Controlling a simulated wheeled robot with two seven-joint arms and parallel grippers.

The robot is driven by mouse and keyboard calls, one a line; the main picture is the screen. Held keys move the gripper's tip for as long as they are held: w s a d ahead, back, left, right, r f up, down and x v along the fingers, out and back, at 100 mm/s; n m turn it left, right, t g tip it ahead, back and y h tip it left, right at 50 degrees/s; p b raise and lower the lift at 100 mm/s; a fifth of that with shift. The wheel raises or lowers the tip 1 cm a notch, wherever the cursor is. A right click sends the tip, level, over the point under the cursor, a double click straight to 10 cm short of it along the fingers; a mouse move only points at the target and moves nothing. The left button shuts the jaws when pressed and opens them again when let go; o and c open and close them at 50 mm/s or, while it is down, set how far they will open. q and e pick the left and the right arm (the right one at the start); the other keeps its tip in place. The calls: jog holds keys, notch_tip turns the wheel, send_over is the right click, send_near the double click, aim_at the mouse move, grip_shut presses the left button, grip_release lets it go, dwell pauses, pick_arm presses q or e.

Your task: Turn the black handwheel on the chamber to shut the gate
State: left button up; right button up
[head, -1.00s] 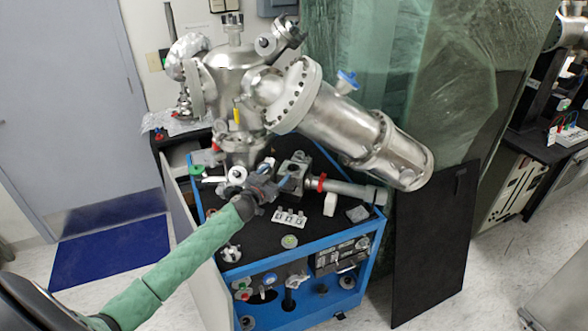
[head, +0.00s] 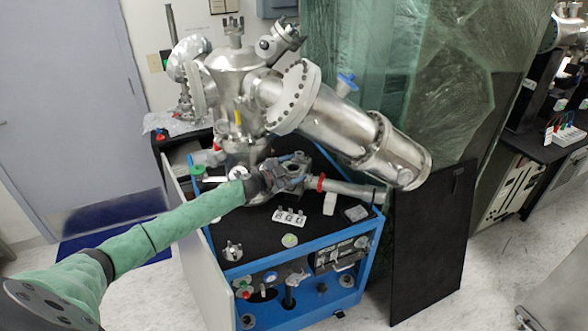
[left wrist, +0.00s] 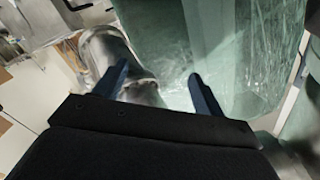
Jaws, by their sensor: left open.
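The steel chamber (head: 240,85) stands on the blue-framed cart, with a thick flanged steel cylinder (head: 340,125) slanting down to the right. I cannot make out the black handwheel for certain; my left gripper and arm cover part of the area below the chamber. My left gripper (head: 298,170) is just below the chamber and the cylinder, in front of the steel fittings. In the left wrist view its two blue fingers (left wrist: 158,85) are apart with nothing held between them. A steel tube (left wrist: 108,48) shows behind the left finger there. My right gripper is not in view.
The cart's black top (head: 255,225) carries small fittings, a white block (head: 330,203) and a pale multi-part piece (head: 289,217). A blue-handled valve (head: 347,82) sits on the cylinder. A black panel (head: 430,245) and green plastic sheeting (head: 440,80) stand at the right.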

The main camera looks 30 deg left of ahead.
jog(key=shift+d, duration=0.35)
